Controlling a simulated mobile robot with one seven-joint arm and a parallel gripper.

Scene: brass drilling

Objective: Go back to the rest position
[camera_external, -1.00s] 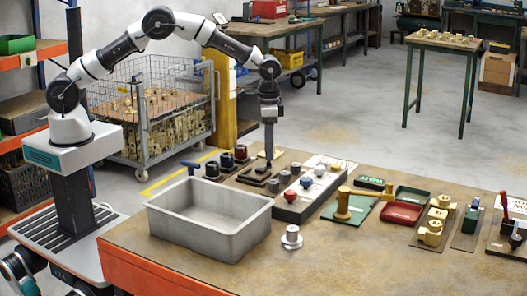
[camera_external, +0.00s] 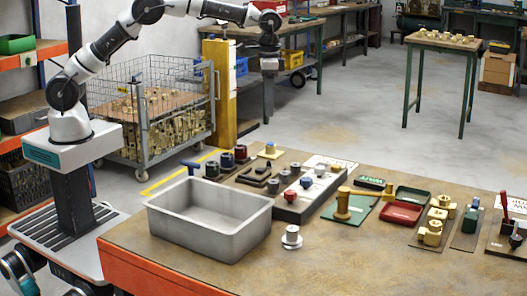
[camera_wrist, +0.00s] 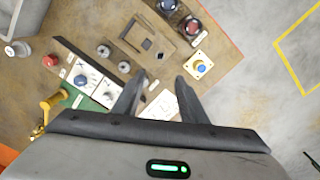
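My gripper (camera_external: 268,112) hangs pointing down, high above the far edge of the workbench (camera_external: 330,240), touching nothing. In the wrist view the two dark fingers of my gripper (camera_wrist: 158,98) stand apart with nothing between them. Below it on the bench is a small brass-coloured block with a blue top (camera_external: 270,148), which also shows in the wrist view (camera_wrist: 199,67) to the right of the fingers. A brown wooden fixture (camera_external: 258,176) lies beside it.
A grey bin (camera_external: 210,225) stands at the bench's left. A button box (camera_external: 310,190), brass fitting (camera_external: 343,205) and red tray (camera_external: 402,213) fill the middle. A wire cage (camera_external: 150,115) stands behind. The air around my gripper is clear.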

